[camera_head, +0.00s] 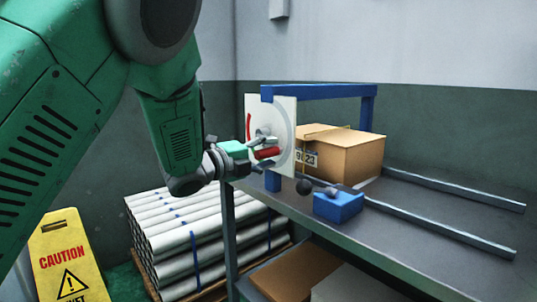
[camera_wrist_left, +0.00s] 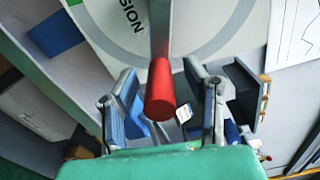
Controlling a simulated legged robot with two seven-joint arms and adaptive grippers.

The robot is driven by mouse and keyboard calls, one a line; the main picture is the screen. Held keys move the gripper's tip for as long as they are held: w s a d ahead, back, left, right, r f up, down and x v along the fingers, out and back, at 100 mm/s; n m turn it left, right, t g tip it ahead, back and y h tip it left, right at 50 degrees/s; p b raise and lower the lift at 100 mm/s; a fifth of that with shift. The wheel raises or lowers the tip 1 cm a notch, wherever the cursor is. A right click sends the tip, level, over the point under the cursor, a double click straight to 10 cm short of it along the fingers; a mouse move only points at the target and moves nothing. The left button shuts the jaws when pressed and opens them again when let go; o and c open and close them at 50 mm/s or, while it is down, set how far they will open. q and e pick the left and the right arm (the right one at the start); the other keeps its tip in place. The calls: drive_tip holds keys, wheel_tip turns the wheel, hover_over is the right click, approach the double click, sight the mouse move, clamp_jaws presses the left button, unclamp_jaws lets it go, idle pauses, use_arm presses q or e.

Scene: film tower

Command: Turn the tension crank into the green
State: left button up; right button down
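The tension crank has a red grip (camera_head: 266,153) and a grey arm, mounted on a white dial plate (camera_head: 284,112). In the left wrist view the red grip (camera_wrist_left: 160,92) points toward the camera, below the grey crank arm (camera_wrist_left: 160,30), with "SION" lettering on the plate behind. My left gripper (camera_head: 268,152) is open, its fingers on either side of the red grip. In the left wrist view, gaps show between the grip and both fingers (camera_wrist_left: 163,100). My right gripper is out of view.
A blue frame (camera_head: 325,91) holds the plate at the grey bench's (camera_head: 400,225) left end. A cardboard box (camera_head: 350,155), a blue block (camera_head: 338,206) with a black ball beside it, and two rails lie there. Stacked white tubes (camera_head: 200,235) and a yellow caution sign (camera_head: 68,258) stand left.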

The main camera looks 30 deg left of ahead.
use_arm(q)
drive_tip(key=v, duration=1.2)
drive_tip(key=shift+w+f, duration=0.1)
